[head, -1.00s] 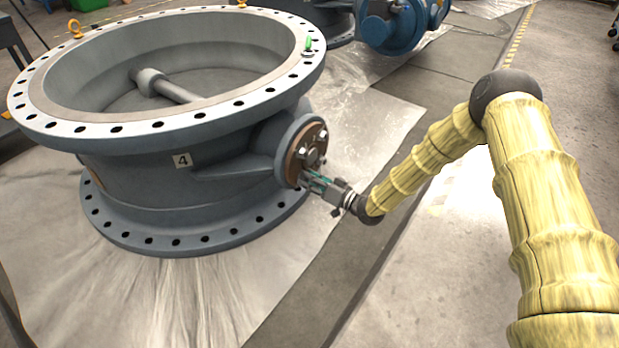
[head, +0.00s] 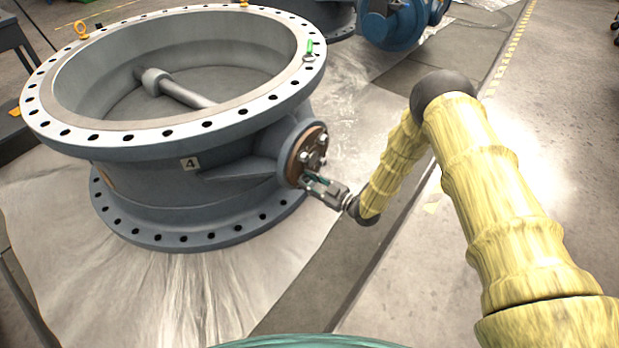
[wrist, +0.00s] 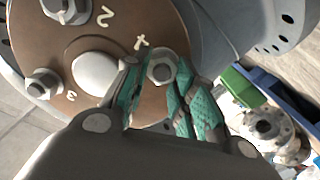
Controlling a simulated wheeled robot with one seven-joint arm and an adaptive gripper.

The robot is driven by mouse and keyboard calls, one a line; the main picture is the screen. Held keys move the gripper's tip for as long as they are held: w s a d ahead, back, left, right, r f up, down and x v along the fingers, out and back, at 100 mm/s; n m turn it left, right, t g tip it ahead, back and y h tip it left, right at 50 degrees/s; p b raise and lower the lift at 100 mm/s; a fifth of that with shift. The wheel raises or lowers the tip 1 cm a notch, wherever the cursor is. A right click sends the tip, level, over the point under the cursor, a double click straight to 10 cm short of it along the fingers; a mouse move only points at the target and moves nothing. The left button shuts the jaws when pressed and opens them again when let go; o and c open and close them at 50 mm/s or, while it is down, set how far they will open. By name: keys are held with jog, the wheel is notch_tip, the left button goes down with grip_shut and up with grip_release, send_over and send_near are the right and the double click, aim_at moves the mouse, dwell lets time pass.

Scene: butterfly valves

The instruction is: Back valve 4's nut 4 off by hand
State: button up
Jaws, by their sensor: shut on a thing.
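Valve 4 (head: 150,140) is a large grey butterfly valve body with a "4" tag (head: 190,163), lying on plastic sheeting. Its side hub carries a brown round plate (head: 312,143) with nuts around a central shaft end. In the wrist view the plate (wrist: 165,25) bears raised numbers 2, 3 and 4. Nut 4 (wrist: 161,69), a grey hex nut on a stud, sits beside the number 4. My gripper (head: 309,179) is at the lower part of the plate; its teal fingers are shut on nut 4, one on each side. Nut 2 (wrist: 68,10) and nut 3 (wrist: 44,84) are clear of the fingers.
A green-handled item (head: 309,50) stands on the valve's top rim near the hub. Another blue valve (head: 395,25) is behind. The floor to the right is open. Blue and green bins (wrist: 270,95) show beyond the fingers.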

jog(key=n+p, duration=0.1)
jog(key=n, duration=0.2)
jog(key=n+p, duration=0.2)
jog(key=n, duration=0.1)
jog(key=shift+s+a+n, duration=0.15)
jog(key=shift+n, duration=0.15)
jog(key=n, duration=0.1)
jog(key=n+p, duration=0.1)
jog(key=n, duration=0.1)
jog(key=n+p, duration=0.1)
jog(key=n, duration=0.1)
jog(key=shift+f, duration=0.3)
jog(key=shift+n, duration=0.3)
jog(key=o, duration=1)
jog(key=v, duration=1.2)
